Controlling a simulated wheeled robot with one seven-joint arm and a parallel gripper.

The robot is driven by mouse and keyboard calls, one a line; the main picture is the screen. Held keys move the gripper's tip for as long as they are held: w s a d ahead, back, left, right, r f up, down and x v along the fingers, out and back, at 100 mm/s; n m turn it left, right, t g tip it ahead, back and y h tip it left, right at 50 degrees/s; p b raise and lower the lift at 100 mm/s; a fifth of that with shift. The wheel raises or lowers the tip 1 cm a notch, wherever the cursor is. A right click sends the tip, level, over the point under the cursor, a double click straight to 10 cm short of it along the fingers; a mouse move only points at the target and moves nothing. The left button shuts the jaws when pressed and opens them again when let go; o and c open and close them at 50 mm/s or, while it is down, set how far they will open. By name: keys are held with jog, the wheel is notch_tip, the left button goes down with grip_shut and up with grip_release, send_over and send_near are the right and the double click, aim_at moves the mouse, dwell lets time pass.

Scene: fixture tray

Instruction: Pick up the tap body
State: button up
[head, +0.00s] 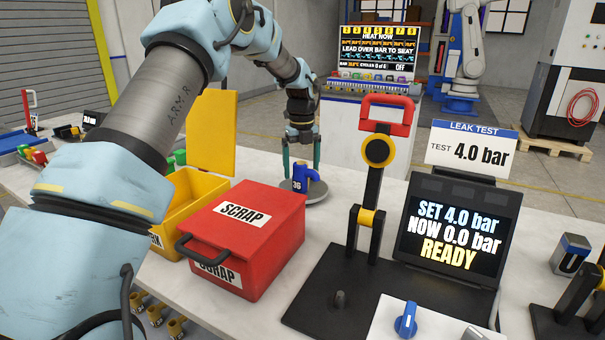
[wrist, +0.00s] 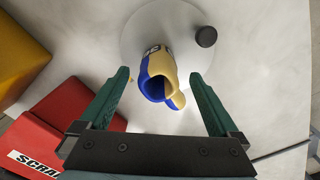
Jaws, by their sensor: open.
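The tap body (head: 301,178) is blue in the head view, with a label reading 36. It stands on a round grey disc (head: 316,192) on the white bench. In the wrist view the tap body (wrist: 160,82) shows blue on one side and pale yellow on the other, with its open mouth facing the camera. My gripper (head: 301,160) is open above the disc. In the wrist view its two green fingers (wrist: 163,95) are on either side of the tap body, with a gap on both sides. I cannot tell the exact height of the fingertips.
A red SCRAP box (head: 262,220) with a dark handle and a yellow bin (head: 187,195) stand left of the disc. The leak test stand (head: 370,205) with its red handle is to the right. A small dark knob (wrist: 206,37) sits at the disc's edge.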

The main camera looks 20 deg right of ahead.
aim_at(301, 175)
jog(key=shift+f+p, duration=0.35)
jog(key=shift+f, duration=1.2)
jog(key=shift+a, duration=0.1)
grip_shut()
